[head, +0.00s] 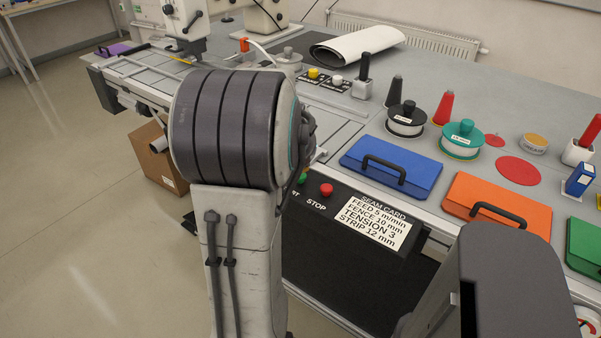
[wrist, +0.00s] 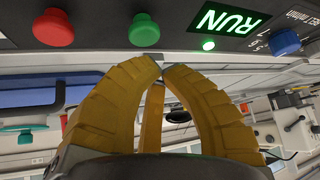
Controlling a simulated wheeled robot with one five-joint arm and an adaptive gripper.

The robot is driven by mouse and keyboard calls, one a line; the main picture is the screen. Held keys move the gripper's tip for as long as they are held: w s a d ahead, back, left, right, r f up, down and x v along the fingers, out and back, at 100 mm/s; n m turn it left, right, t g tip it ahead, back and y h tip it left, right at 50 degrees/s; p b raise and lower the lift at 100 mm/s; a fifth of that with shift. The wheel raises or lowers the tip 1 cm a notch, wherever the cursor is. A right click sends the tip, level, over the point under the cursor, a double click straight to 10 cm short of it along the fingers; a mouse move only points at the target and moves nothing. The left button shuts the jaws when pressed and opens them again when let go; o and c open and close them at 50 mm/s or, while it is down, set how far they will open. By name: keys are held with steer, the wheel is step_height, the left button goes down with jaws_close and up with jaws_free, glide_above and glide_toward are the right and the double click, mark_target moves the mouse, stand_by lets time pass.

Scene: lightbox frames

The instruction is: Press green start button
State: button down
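The green start button (wrist: 144,30) is a round cap on the dark control panel, at the top of the wrist view. In the head view only a sliver of the green button (head: 303,178) shows beside my arm, left of the red stop button. My gripper (wrist: 163,68) has yellow ribbed fingers, drawn together at the tips with nothing seen between them. The tips appear just below the green button in the wrist view, with a visible gap between. My gripper is hidden behind my arm in the head view.
The red stop button (wrist: 53,27) sits beside the green one. A lit RUN display (wrist: 228,19), a glowing green lamp (wrist: 208,45) and a blue knob (wrist: 284,42) are on the same panel. A seam card (head: 372,220) lies right of the stop button. A blue case (head: 390,166) lies behind.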

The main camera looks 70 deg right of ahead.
steer(key=shift+r+p, duration=1.4)
steer(key=shift+r, duration=0.8)
